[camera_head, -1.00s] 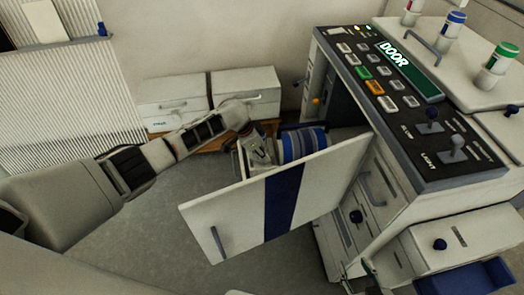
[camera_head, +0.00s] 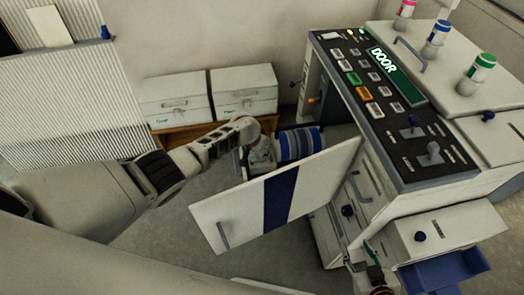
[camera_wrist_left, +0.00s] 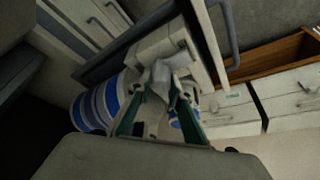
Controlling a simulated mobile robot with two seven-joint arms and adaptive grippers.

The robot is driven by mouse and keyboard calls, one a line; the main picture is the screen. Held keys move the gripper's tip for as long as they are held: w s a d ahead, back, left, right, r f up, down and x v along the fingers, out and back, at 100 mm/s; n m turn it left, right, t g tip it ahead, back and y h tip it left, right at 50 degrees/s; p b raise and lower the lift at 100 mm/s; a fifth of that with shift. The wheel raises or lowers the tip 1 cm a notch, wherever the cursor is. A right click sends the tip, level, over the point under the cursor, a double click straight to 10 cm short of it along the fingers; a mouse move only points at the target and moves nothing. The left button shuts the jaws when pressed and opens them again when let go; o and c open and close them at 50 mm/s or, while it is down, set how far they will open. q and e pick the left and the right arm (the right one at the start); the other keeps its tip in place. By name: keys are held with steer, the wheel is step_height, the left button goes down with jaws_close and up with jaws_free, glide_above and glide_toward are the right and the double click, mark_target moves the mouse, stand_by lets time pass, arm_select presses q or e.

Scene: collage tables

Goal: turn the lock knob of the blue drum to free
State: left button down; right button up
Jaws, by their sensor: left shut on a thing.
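The blue drum (camera_head: 296,146), banded blue and pale grey, lies on its side behind the open door panel (camera_head: 312,184), which is white with a dark blue stripe. It also shows in the left wrist view (camera_wrist_left: 98,106). My left gripper (camera_head: 260,158) is at the drum's left end. In the left wrist view its green-sided fingers (camera_wrist_left: 160,112) close around a pale grey piece, which appears to be the lock knob (camera_wrist_left: 160,80); its turn position is unclear. My right gripper (camera_head: 372,284) is at the bottom edge, partly cut off, its jaws unclear.
The machine's control panel (camera_head: 385,105) stands to the right, with a lit DOOR display. White drawers and an open blue tray (camera_head: 445,270) are below it. Two white boxes (camera_head: 175,98) sit on a wooden stand behind my left arm. Open floor lies left of the door.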

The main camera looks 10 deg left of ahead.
arm_select(q)
steer(key=shift+s+f, duration=0.35)
steer(key=shift+s, duration=0.05)
arm_select(e)
steer(key=shift+a, duration=0.15)
arm_select(q)
steer(key=c, duration=1.8)
jaws_free()
steer(key=shift+c, duration=0.2)
arm_select(e)
steer(key=shift+r, duration=0.1)
arm_select(q)
steer(key=shift+w, duration=0.1)
arm_select(e)
steer(key=shift+s+a, duration=0.1)
steer(key=shift+a, duration=0.05)
arm_select(q)
steer(key=shift+r, duration=0.1)
steer(key=shift+v, duration=0.85)
steer(key=v, duration=1)
steer(key=shift+r, duration=0.25)
